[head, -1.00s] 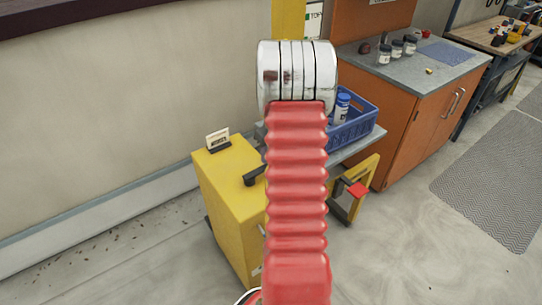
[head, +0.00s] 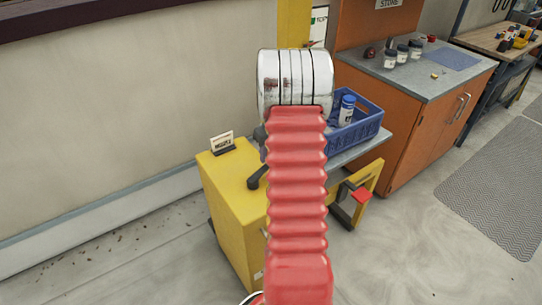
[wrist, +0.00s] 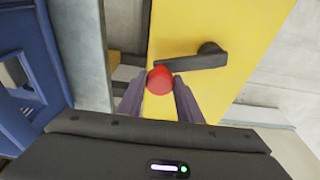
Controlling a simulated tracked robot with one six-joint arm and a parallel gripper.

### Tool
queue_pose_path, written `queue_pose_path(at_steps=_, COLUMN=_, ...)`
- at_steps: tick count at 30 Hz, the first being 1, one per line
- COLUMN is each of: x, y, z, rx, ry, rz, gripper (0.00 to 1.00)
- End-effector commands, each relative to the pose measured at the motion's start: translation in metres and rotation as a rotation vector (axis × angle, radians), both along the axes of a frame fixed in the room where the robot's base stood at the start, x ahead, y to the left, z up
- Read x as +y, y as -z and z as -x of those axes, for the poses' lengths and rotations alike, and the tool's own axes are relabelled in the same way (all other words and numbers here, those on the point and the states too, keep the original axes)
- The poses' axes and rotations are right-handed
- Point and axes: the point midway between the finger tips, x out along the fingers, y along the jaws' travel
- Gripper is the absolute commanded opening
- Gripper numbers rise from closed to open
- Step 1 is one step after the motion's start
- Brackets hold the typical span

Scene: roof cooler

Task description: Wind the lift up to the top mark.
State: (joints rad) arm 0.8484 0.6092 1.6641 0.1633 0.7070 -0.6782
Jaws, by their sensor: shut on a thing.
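The lift has a yellow mast (head: 293,25) and a grey platform (head: 352,151) carrying a blue crate (head: 367,125) with a white, blue-capped bottle. The platform sits well below the TOP label (head: 320,17) in the picture. A yellow box (head: 228,185) stands left of the platform. In the wrist view its dark crank arm (wrist: 190,62) runs left from the hub to a red knob (wrist: 160,78). My gripper (wrist: 160,92) is shut on the red knob, a finger on each side. In the head view my red arm hides the gripper and knob.
A small sign (head: 222,143) stands on the yellow box. A yellow frame with a red block (head: 361,195) sits under the platform. An orange cabinet (head: 420,125) with jars stands at right, with a grey mat (head: 495,190) on the floor in front.

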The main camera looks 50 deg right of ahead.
Motion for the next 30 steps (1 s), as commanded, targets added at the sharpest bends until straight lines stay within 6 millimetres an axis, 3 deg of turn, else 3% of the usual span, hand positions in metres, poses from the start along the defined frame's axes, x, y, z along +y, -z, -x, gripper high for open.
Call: queue_pose_path(at_steps=30, x=0.0, y=-0.004, z=-0.027, rx=-0.011, ry=0.0, rz=0.011, gripper=0.06)
